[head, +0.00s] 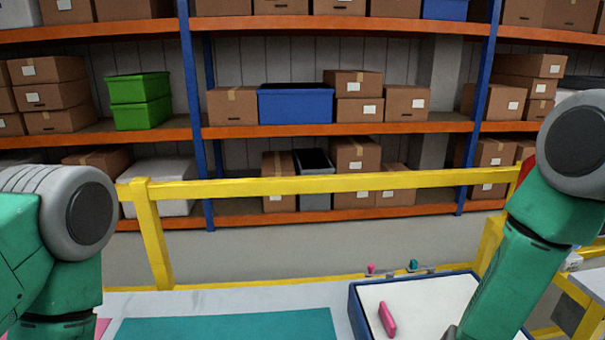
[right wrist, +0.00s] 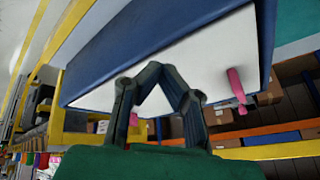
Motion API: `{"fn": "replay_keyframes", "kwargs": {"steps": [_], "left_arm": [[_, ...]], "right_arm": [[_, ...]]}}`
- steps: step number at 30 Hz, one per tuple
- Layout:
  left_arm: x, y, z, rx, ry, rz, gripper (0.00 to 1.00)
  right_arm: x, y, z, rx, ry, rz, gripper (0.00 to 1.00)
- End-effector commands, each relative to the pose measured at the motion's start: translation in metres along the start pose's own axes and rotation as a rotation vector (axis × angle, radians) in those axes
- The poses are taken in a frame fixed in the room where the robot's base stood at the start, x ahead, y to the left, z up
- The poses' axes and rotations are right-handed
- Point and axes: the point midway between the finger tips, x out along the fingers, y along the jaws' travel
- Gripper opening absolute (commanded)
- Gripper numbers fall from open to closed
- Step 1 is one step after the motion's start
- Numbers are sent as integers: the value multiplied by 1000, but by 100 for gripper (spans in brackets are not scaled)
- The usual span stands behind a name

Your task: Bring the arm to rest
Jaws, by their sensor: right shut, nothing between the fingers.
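My right gripper (right wrist: 160,70) shows in the right wrist view, with its dark fingertips together and nothing between them. It appears in front of a blue-rimmed tray with a white inside (right wrist: 105,65); I cannot tell the gap. In the head view my right arm comes down at the right and partly covers the tray (head: 354,304); that gripper is hidden there. A pink piece (head: 387,319) lies in the tray, and it also shows in the right wrist view (right wrist: 236,84). My left arm is at the left edge of the head view, its gripper out of the picture.
A grey table with a teal mat (head: 225,326) lies in front of me. A yellow rail (head: 330,184) runs behind it, before orange shelves holding boxes and bins. Small pink and teal pieces (head: 413,265) stand behind the tray. Yellow framing (head: 490,243) is at the right.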

Motion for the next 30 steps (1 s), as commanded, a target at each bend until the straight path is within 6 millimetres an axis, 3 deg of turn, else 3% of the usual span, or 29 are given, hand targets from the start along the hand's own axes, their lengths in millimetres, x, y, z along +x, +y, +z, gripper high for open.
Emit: {"fn": "replay_keyframes", "kwargs": {"steps": [8,12,18,19,21,30], "left_arm": [[0,0,1,-1,-1,-1,40],[0,0,1,-1,-1,-1,40],[0,0,1,0,-1,0,40],[0,0,1,0,-1,0,40],[23,0,1,0,0,0,40],[86,0,5,-1,-1,0,40]], "right_arm": [[-9,108,94,-365,-198,53,0],[-32,162,142,-541,-335,43,0],[-77,219,196,-718,-518,8,0],[-85,226,204,-740,-546,1,0],[-59,220,209,-749,-521,-7,0],[-3,216,231,-800,-486,-22,0]]}}
